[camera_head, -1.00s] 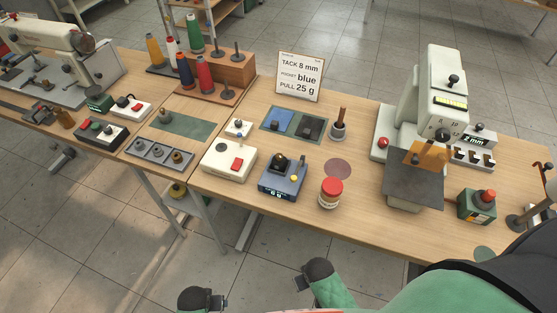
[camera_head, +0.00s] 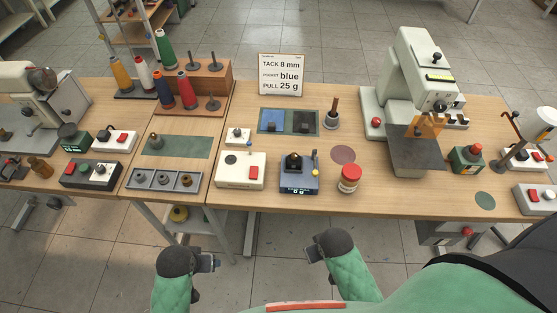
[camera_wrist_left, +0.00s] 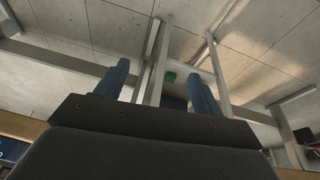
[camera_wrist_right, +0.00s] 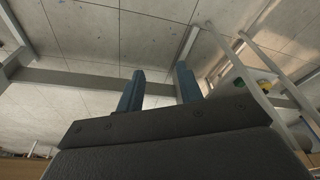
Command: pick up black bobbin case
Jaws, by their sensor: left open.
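A small black part (camera_head: 293,161), which looks like the black bobbin case, sits on top of the blue-grey device (camera_head: 299,184) near the bench's front edge. It is too small to make out in detail. My left gripper (camera_head: 207,262) is in front of and below the bench edge, empty. In the left wrist view its fingers (camera_wrist_left: 163,90) are apart. My right gripper (camera_head: 315,252) is also in front of the bench, below the blue-grey device. In the right wrist view its fingers (camera_wrist_right: 160,88) are apart with nothing between them.
A red-capped jar (camera_head: 349,180) stands right of the device, and a white box with a red button (camera_head: 240,170) stands left. A grey tray (camera_head: 163,188) holds several round parts. A sign (camera_head: 281,75) stands behind. A white machine (camera_head: 400,90) stands at right.

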